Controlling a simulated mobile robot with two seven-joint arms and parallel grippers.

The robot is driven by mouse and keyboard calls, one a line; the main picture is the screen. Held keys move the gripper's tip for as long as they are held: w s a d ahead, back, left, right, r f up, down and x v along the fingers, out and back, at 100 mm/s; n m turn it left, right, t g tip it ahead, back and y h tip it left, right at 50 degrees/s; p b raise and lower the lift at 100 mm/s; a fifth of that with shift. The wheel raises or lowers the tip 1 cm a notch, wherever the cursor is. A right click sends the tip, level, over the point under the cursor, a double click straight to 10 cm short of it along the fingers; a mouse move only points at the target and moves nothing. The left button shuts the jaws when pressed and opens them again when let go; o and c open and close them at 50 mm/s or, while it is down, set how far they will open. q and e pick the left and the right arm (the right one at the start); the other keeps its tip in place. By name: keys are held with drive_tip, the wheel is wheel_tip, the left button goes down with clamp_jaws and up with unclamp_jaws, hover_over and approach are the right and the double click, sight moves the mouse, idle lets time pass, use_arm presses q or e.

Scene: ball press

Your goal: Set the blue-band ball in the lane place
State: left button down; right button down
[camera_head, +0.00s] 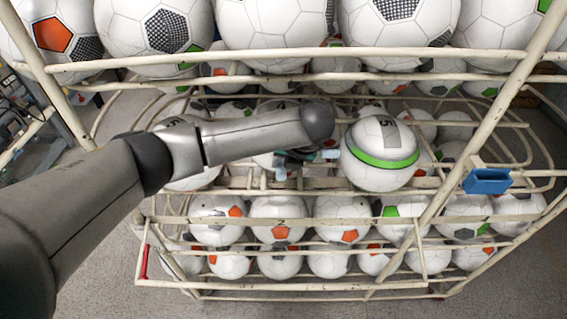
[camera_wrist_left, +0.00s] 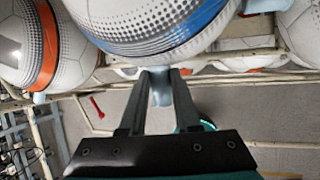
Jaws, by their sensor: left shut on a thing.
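The blue-band ball (camera_wrist_left: 170,25) fills the top of the left wrist view, just beyond my left gripper (camera_wrist_left: 160,88). My left gripper is shut on a pale blue-grey tab (camera_wrist_left: 160,90) that sits just below the ball. In the head view my left gripper (camera_head: 290,160) is small and partly covered by my arm. The arm hides most of the row there, and no blue band shows. I cannot make out a lane place. My right gripper is in neither view.
A green-band ball (camera_head: 380,150) sits right of my left gripper. An orange-band ball (camera_wrist_left: 30,45) is left of the blue-band ball. A bright blue block (camera_head: 487,181) is on the right post. Cream rack rails (camera_head: 300,51) and several balls surround my arm.

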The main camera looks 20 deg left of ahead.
use_arm(q)
drive_tip(key=shift+f, duration=0.4)
drive_tip(key=c, duration=0.6)
unclamp_jaws()
drive_tip(key=shift+s, duration=0.15)
drive_tip(key=shift+r, duration=0.35)
drive_tip(key=s+d, duration=0.5)
drive_tip(key=d, duration=0.1)
drive_tip(key=s+d+r+b, duration=0.1)
drive_tip(key=s+d, duration=0.2)
drive_tip(key=shift+s+d, duration=0.1)
drive_tip(key=shift+s, duration=0.2)
